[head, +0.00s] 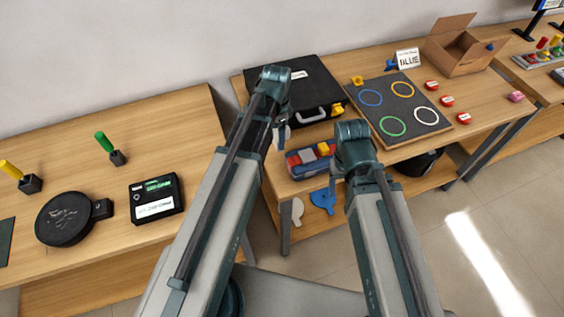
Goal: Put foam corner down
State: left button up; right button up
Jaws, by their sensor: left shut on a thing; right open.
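My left gripper (281,133) points down in front of the black case (305,85), near the table's left part. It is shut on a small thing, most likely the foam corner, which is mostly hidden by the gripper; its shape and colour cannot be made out. My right gripper (335,186) is open and empty, pointing down just past the table's front edge. Small yellow pieces lie by the case's front right corner (338,110) and at the back left of the dark mat (357,80); I cannot tell what they are.
A bin of coloured blocks (309,158) stands at the table's front edge, between my grippers. The mat board (433,122) has coloured rings.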

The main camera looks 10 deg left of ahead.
pick_arm(q)
jog(key=shift+f+b, duration=5.15)
jog(key=shift+r, duration=0.15)
jog(key=o, duration=1.2)
jog(key=shift+o, duration=0.2)
